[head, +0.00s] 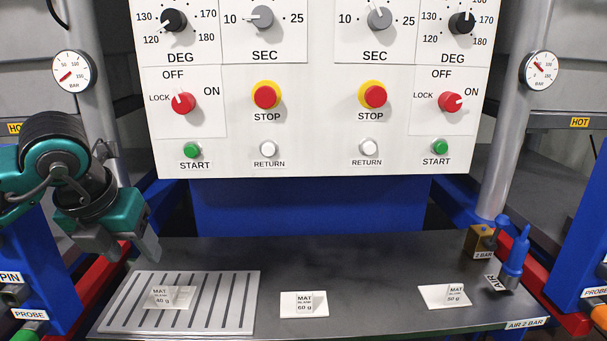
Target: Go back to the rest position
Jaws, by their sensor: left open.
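My left gripper (126,250) is in the head view at the left, above the back left corner of the grooved metal plate (245,285). Its jaws are open and point down, and nothing shows between them. The gripper looks apart from the plate and from the card marked MAT 40 g (172,296) lying on it. My right gripper is not in view.
The white control panel (315,130) with knobs and buttons stands behind the dark bench (375,260). Cards marked MAT 60 g (304,304) and MAT 50 g (445,296) lie on the bench. A blue air tool (516,255) and a brass block (480,239) are at the right.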

